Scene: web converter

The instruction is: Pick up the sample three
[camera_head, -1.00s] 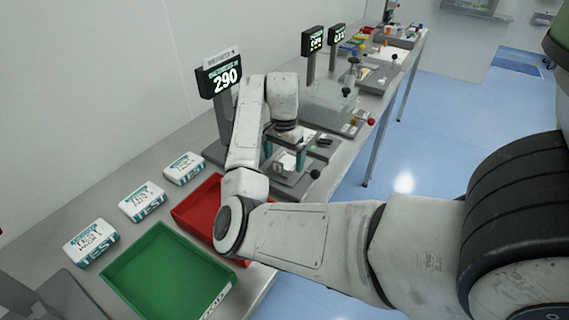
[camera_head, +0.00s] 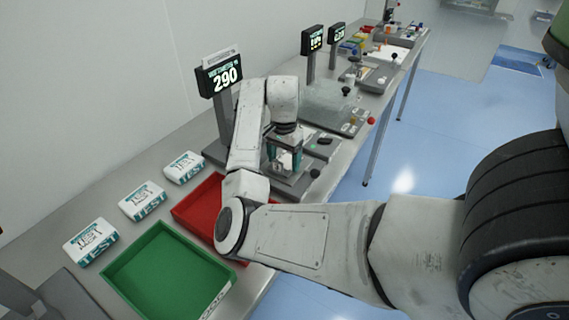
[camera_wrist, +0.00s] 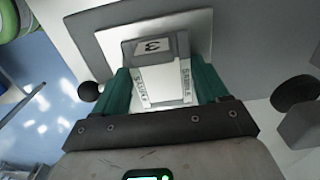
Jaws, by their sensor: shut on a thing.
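Sample three (camera_wrist: 160,47) is a small white block with a "3" on its end face and lettering along its sides. In the wrist view my gripper (camera_wrist: 163,86) has its teal fingers on both sides of the block, shut on it. In the head view the gripper (camera_head: 284,157) points down over a grey device with a flat plate, below a display (camera_head: 224,79) that reads 290. The sample shows only as a small pale shape between the fingers there. I cannot tell whether it still touches the plate.
A red tray (camera_head: 188,211) and a green tray (camera_head: 151,261) lie nearer on the bench. Several white boxes marked TEST (camera_head: 143,201) stand along the wall side. More instruments with dark knobs (camera_head: 346,90) stand farther along. Blue floor is open to the right.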

